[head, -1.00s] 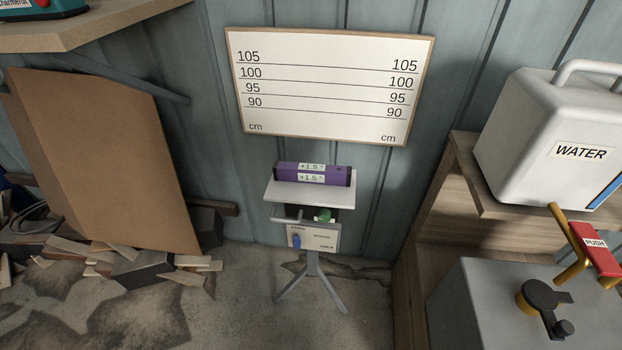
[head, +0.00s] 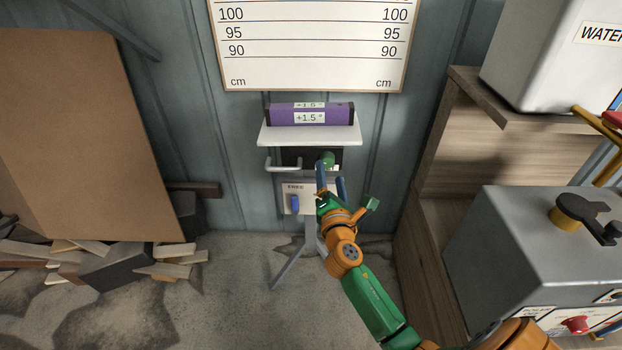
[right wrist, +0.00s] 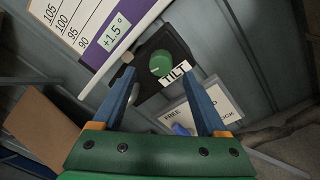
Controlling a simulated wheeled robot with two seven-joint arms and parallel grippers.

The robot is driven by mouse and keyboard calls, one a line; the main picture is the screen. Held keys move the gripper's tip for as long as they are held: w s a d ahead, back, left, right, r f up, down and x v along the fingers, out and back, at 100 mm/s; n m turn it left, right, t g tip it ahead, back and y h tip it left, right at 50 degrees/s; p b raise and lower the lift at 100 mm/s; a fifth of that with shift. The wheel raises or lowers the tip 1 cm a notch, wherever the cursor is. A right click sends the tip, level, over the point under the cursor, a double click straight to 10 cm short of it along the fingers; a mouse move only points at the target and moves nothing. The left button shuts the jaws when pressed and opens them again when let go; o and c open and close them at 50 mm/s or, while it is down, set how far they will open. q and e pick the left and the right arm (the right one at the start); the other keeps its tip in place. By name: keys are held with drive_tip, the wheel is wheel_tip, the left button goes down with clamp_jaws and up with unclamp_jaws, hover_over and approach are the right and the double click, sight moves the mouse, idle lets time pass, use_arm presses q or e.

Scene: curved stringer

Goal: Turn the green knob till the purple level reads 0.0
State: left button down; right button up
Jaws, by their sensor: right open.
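The purple level (head: 283,115) lies on a white stand top (head: 310,134) and reads +1.5°. It also shows in part in the right wrist view (right wrist: 96,56), with the same reading. The green knob (head: 327,158) is on a dark panel under the stand top, partly behind my right gripper. In the right wrist view the green knob (right wrist: 160,63) sits above a TILT label, ahead of and between the fingers. My right gripper (head: 331,174) is open, with its blue fingers pointing at the knob; contact cannot be told. My left gripper is not in view.
A grey handle (head: 283,165) projects left of the knob. Below is a plate with a blue lever (head: 295,203), marked FREE. A grey machine (head: 540,240) and wooden shelf (head: 470,150) stand at right. Wood scraps (head: 100,265) and a brown board (head: 85,135) are at left.

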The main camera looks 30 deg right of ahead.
sight(328, 164)
drive_tip(key=x, duration=0.3)
drive_tip(key=shift+w+d+f, duration=0.15)
drive_tip(key=shift+w+d, duration=0.2)
drive_tip(key=shift+w, duration=0.2)
drive_tip(key=shift+c, duration=0.2)
clamp_jaws()
drive_tip(key=shift+b, duration=0.3)
drive_tip(key=shift+m, duration=0.3)
